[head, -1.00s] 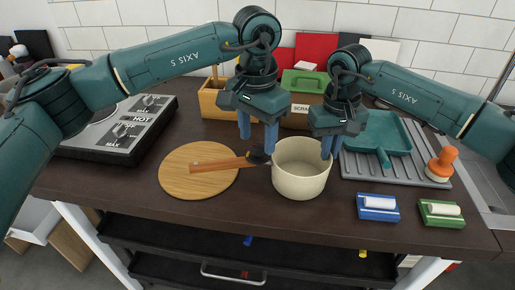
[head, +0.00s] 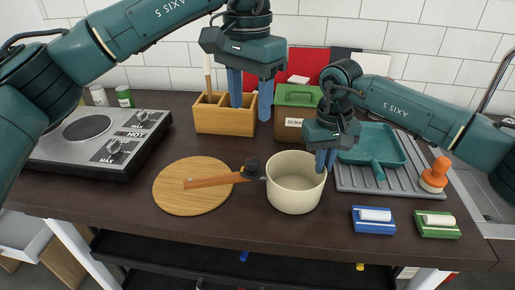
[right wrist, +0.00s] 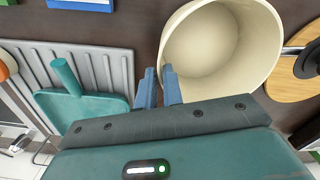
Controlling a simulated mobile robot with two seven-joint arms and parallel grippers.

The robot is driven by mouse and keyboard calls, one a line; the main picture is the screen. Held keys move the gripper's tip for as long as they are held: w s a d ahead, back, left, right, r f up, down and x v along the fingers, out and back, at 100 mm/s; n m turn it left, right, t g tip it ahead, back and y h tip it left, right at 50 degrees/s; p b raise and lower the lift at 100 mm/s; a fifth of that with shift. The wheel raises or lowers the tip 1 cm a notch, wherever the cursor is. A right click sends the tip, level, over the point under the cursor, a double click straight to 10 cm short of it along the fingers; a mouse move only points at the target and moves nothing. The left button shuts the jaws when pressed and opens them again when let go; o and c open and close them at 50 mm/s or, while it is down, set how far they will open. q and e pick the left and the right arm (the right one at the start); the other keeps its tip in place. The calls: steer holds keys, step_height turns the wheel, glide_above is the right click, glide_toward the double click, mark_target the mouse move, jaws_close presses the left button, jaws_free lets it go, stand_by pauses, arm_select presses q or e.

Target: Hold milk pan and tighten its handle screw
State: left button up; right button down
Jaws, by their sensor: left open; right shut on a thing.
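The cream milk pan (head: 293,196) stands on the dark worktop, its wooden handle (head: 208,181) pointing left over a round wooden board. A black knob (head: 252,164), apparently the handle screw, sits where the handle meets the pan; whether it is tight cannot be told. My right gripper (head: 325,164) is shut on the pan's right rim. In the right wrist view, the fingers (right wrist: 160,76) straddle the wall of the pan (right wrist: 205,45), and a black part shows at the right edge. My left gripper (head: 250,103) is open and empty, raised above and behind the knob.
The round board (head: 190,207) lies under the handle. A hot plate (head: 85,138) is at left, a wooden utensil box (head: 226,120) and scraps bin (head: 293,127) behind. A drying rack (head: 395,181) with a teal dustpan (head: 372,145) and a brush (head: 435,175) are at right.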

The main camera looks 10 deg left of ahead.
stand_by(0.3)
steer(key=c, duration=1.5)
jaws_free()
steer(key=shift+o, duration=0.2)
step_height(320, 180, up, 12)
